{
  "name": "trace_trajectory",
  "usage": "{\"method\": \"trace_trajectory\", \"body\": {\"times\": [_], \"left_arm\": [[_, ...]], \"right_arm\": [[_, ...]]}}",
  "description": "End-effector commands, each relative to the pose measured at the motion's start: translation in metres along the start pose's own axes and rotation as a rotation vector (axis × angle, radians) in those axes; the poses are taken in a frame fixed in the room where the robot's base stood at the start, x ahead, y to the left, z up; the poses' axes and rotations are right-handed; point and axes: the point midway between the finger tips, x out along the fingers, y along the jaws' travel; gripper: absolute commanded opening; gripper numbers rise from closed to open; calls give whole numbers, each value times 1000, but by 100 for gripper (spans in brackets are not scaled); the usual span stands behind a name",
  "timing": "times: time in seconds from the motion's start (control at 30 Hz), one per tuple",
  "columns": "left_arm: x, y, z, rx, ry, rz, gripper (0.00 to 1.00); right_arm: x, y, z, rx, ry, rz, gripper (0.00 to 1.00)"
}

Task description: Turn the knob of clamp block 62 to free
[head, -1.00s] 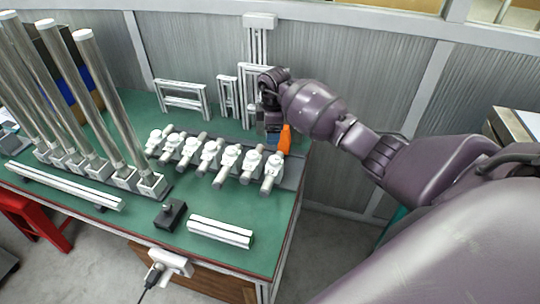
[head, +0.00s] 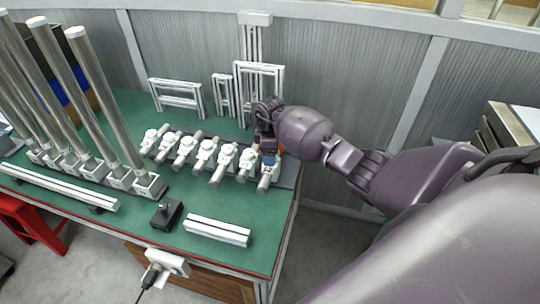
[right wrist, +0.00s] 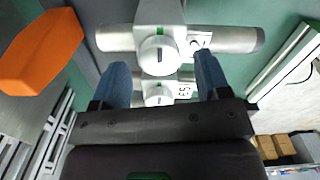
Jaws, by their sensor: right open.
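A row of white clamp blocks on bars stands on the green table. The rightmost clamp block (head: 267,172) is under my right gripper (head: 267,155), which partly hides it. In the right wrist view, a white round knob (right wrist: 159,55) with a green mark sits between the blue fingertips of my open right gripper (right wrist: 162,66), with a gap on each side. A second knob (right wrist: 158,95) shows nearer the palm, beside a small number label (right wrist: 185,91) that I cannot read surely. I cannot tell which block is 62. My left gripper is not in view.
An orange object (right wrist: 40,52) stands close beside the clamp row. Tall metal posts (head: 110,95) rise at the left. White frames (head: 178,95) stand behind the row. A black box with a knob (head: 166,214) and a white rail (head: 217,230) lie in front.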

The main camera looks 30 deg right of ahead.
Motion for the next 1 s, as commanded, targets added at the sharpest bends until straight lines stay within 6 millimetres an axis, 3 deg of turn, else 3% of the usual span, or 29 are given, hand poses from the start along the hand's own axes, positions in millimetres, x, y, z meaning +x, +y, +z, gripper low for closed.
{"method": "trace_trajectory", "body": {"times": [0.13, 0.47, 0.77, 1.0], "left_arm": [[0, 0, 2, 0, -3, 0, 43], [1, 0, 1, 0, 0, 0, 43], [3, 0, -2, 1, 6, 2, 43], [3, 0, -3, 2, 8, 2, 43]], "right_arm": [[9, 0, 0, 0, 1, -1, 69], [11, 0, 0, -1, 1, 0, 68], [11, 0, 0, -1, 1, 0, 22], [10, 0, 0, -18, -1, 1, 20]]}}
